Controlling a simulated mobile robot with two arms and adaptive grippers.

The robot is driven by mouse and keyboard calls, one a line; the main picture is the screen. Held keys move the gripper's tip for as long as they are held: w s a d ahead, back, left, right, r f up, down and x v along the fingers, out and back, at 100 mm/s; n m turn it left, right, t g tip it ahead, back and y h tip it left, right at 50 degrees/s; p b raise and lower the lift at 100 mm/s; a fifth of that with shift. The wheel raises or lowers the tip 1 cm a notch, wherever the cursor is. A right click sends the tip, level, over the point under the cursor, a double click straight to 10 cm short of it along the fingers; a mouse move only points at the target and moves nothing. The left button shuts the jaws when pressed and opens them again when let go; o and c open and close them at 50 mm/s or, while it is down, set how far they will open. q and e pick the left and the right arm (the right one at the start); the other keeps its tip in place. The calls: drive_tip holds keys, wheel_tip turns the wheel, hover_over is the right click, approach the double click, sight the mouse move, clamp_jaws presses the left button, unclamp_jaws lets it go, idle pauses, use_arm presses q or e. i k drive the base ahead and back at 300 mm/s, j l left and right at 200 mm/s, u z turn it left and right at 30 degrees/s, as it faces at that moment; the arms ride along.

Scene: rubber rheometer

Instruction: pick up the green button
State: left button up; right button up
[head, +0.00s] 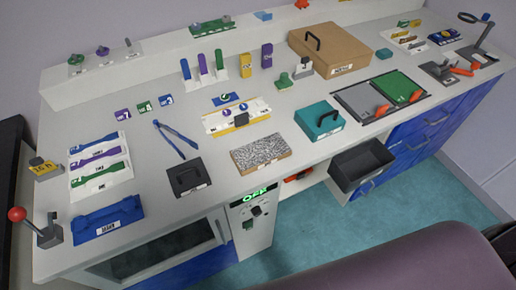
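Several small green things show in the head view, and I cannot tell for sure which is the green button. A green knob-shaped piece (285,81) stands on the bench in front of the brown case. A small green square (249,224) is on the front control panel, below the lit green OFF display (255,194). A small green-topped piece (76,60) sits on a white card on the raised back shelf. Neither of my grippers is in view.
The brown case (330,48), teal box (319,120), dark grey box (187,178) and blue box (107,219) stand on the bench. Blue tongs (175,139) lie left of centre. A red-knobbed lever (36,230) rises at the left front. A dark open bin (361,166) hangs at the front.

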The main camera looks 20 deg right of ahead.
sight(224, 98)
drive_tip(key=l+u, duration=0.85)
drive_tip(key=k+l+u, duration=0.1)
drive_tip(key=l+u, duration=0.3)
